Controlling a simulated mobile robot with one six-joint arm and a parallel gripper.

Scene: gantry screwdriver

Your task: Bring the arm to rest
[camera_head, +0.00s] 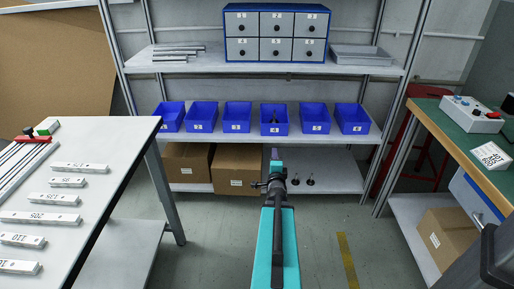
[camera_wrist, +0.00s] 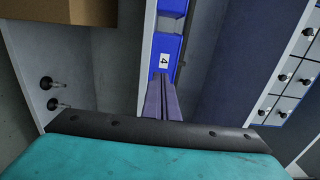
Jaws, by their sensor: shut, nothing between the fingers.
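My arm with its teal link (camera_head: 278,245) reaches forward from the bottom middle of the head view. My gripper (camera_head: 275,155) points at the shelf rack, just below the blue bin labelled 4 (camera_head: 274,128). In the wrist view my gripper (camera_wrist: 161,98) has its fingers together with nothing between them. The bin with label 4 (camera_wrist: 164,50) lies straight beyond the fingertips there. A small dark upright thing (camera_head: 274,115) shows inside that bin in the head view; I cannot tell what it is.
Several blue bins line the middle shelf. Drawers (camera_head: 277,50) and a grey tray (camera_head: 361,55) stand above. Cardboard boxes (camera_head: 236,170) and two dark knobbed pieces (camera_head: 296,180) sit below. A table with labelled bars (camera_head: 80,167) is left, a green-topped bench (camera_head: 455,125) right. Floor between is clear.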

